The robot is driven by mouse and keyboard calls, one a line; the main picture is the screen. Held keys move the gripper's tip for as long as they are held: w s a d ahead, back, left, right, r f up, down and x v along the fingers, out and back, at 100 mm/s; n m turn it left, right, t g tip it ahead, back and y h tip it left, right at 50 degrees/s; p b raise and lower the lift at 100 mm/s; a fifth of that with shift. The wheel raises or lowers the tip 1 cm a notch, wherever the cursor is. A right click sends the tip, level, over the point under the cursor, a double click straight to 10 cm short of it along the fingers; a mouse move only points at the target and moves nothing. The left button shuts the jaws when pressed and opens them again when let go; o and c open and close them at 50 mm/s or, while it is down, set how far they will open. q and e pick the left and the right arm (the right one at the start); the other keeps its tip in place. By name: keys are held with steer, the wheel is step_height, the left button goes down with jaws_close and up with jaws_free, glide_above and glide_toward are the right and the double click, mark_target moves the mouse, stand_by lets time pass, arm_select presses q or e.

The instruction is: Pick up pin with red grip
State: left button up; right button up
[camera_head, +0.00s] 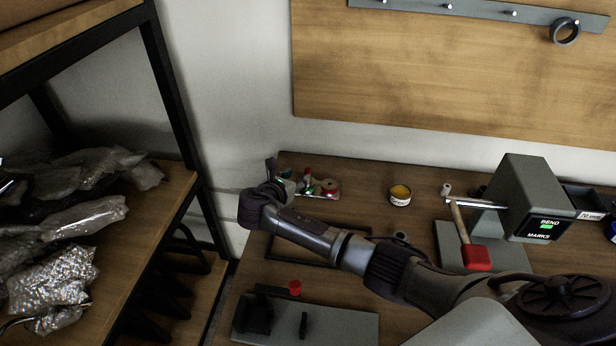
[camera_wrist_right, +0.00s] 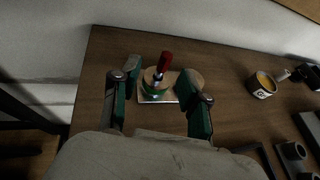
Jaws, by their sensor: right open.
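The pin with the red grip (camera_wrist_right: 165,60) stands roughly upright in the right wrist view, its short metal shaft below the grip over a small round holder with a green part. In the head view its red grip (camera_head: 307,171) shows small, just beyond my right gripper (camera_head: 284,178). In the wrist view the right gripper (camera_wrist_right: 160,74) is open, with one green-padded finger on each side of the pin. I see no contact between the fingers and the pin. My left gripper is not in view.
The holder's pale base (camera_wrist_right: 190,82) lies near the wooden bench's back left corner. A yellow-topped tin (camera_head: 400,194) stands to the right. Farther right are a red-headed hammer (camera_head: 475,256) and a grey machine (camera_head: 535,190). A shelf with wrapped bags (camera_head: 85,215) stands left.

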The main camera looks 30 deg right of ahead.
mark_target(306, 173)
steer(key=x, duration=0.7)
steer(key=shift+s+d+f, duration=0.1)
steer(key=shift+s+d, duration=0.15)
steer(key=shift+s, duration=0.1)
steer(key=shift+a, duration=0.1)
steer(key=shift+c, duration=0.9)
jaws_close()
